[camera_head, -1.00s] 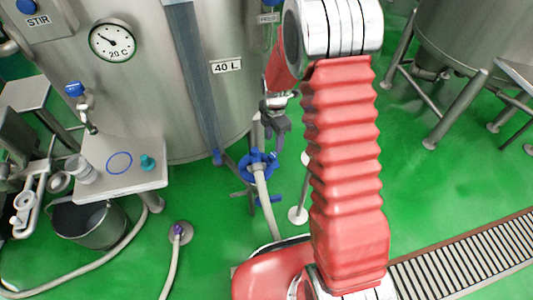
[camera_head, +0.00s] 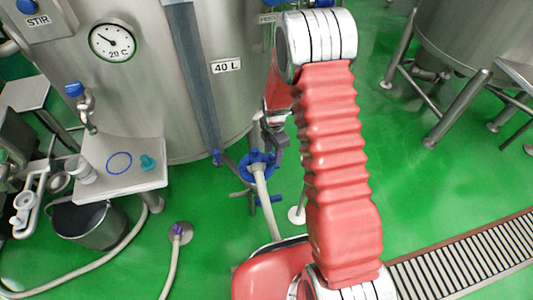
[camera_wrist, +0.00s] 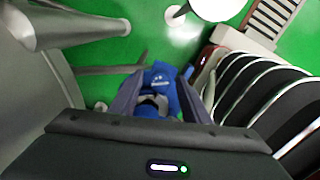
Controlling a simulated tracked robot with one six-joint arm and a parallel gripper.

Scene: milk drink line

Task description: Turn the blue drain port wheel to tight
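The blue drain port wheel (camera_head: 254,167) sits low at the foot of the 40 L tank, with a pale hose running down from it. My gripper (camera_head: 277,158) is right at the wheel's upper right side in the head view, partly hidden by my red arm. In the wrist view the blue wheel (camera_wrist: 163,76) shows between the two dark fingers of my gripper (camera_wrist: 160,82). The fingers stand apart, one on each side of the wheel's visible part. I cannot tell whether they touch it.
The steel 40 L tank (camera_head: 150,80) rises close behind the wheel. A small steel table (camera_head: 135,182) and a bucket (camera_head: 90,228) stand to the left. A floor drain grate (camera_head: 465,255) lies at right. Green floor is clear between the grate and the right-hand tank's legs.

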